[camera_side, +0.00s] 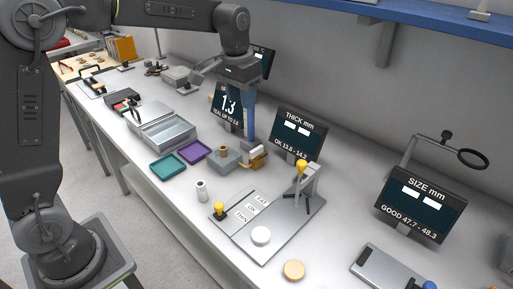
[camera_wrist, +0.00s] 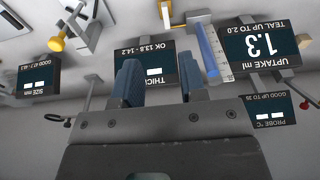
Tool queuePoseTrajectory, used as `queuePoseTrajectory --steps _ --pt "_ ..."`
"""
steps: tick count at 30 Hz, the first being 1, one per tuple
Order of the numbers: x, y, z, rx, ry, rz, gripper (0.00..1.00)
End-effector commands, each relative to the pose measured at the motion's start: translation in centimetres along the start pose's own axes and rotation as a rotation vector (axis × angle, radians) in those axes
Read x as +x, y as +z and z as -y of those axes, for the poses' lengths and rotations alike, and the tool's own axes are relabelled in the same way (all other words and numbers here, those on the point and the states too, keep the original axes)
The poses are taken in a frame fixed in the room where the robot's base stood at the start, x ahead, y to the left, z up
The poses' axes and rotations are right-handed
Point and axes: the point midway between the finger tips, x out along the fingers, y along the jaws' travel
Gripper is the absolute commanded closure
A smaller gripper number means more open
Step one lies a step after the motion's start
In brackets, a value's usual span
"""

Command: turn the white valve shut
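A small white part, which looks like the white valve (camera_side: 257,150), sits on a brass fitting (camera_side: 257,161) beside a grey block with a brass top (camera_side: 225,157). In the wrist view a white upright piece, probably the same valve (camera_wrist: 164,13), shows at the top, beyond the fingertips. My gripper (camera_side: 249,138) points down above and just behind the fitting, apart from the valve as far as I can tell. In the wrist view my gripper (camera_wrist: 158,62) has its two blue fingers spread with an empty gap between them.
Screens reading 1.3 (camera_side: 229,104), THICK (camera_side: 297,132) and SIZE (camera_side: 422,203) stand close around. A gauge plate with a yellow-knobbed stand (camera_side: 301,170) is to the right. Teal (camera_side: 167,166) and purple (camera_side: 195,151) trays lie left of the block.

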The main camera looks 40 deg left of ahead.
Motion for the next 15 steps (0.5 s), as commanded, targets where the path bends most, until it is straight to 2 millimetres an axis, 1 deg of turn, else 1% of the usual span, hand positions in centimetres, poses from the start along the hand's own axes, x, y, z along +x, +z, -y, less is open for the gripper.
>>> queuePoseTrajectory --steps 1,3,6,10,15 --pt "1.5 -1.5 0.2 -0.001 0.001 0.029 0.62" --pt "3.0 -2.9 0.4 -0.001 0.002 0.058 0.62" --pt "4.6 -4.3 0.6 -0.001 0.003 0.084 0.62" --pt "5.7 -5.1 0.7 -0.001 0.004 0.101 0.62" --pt "7.2 -5.0 0.7 -0.001 0.004 0.105 0.62"
